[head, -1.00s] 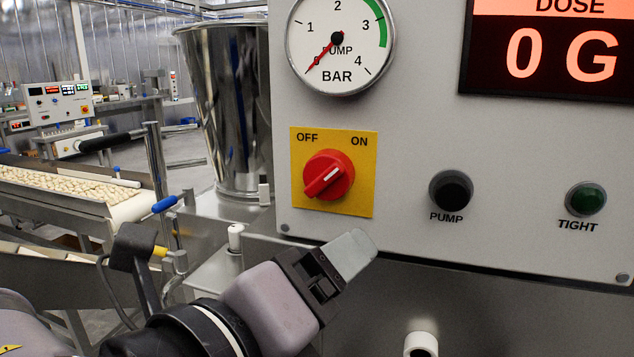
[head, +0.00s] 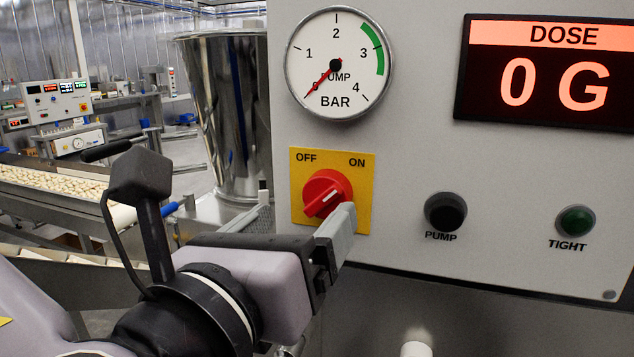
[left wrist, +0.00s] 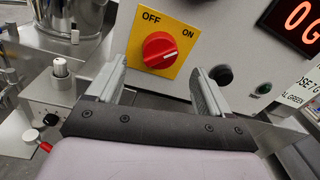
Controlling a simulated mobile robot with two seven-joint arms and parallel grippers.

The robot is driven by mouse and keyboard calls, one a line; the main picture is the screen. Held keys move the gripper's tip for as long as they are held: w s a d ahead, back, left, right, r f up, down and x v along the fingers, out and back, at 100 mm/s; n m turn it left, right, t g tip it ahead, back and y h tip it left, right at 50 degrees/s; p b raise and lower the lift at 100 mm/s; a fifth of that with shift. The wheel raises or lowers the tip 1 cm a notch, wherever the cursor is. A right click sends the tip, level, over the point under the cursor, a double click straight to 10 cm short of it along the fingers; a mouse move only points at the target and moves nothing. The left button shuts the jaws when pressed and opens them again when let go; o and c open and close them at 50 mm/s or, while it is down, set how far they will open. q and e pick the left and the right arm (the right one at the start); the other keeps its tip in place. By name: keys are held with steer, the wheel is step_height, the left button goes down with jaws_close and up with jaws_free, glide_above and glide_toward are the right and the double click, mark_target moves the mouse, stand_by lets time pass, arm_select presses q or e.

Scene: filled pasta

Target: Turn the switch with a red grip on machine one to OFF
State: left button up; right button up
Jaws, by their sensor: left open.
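The switch's red grip (head: 325,192) sits on a yellow plate (head: 303,217) with OFF at the upper left and ON at the upper right. Its white mark points up and right, toward ON. My left gripper (head: 340,218) is at the plate's lower right, with a grey finger covering part of plate and grip. In the left wrist view, the red grip (left wrist: 160,49) shows ahead, between the two spread, empty fingers (left wrist: 160,75). I cannot tell whether a finger touches it. My right gripper is not in view.
On the same grey panel are a pressure gauge (head: 339,64) reading near 0, a red DOSE display (head: 550,75), a black PUMP button (head: 445,211) and a green TIGHT lamp (head: 576,221). A shiny steel hopper (head: 225,110) stands left of the panel.

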mark_target(320, 202)
arm_select(q)
steer(key=shift+p+x, duration=0.4)
steer(key=shift+x, duration=2.1)
steer(key=c, duration=1)
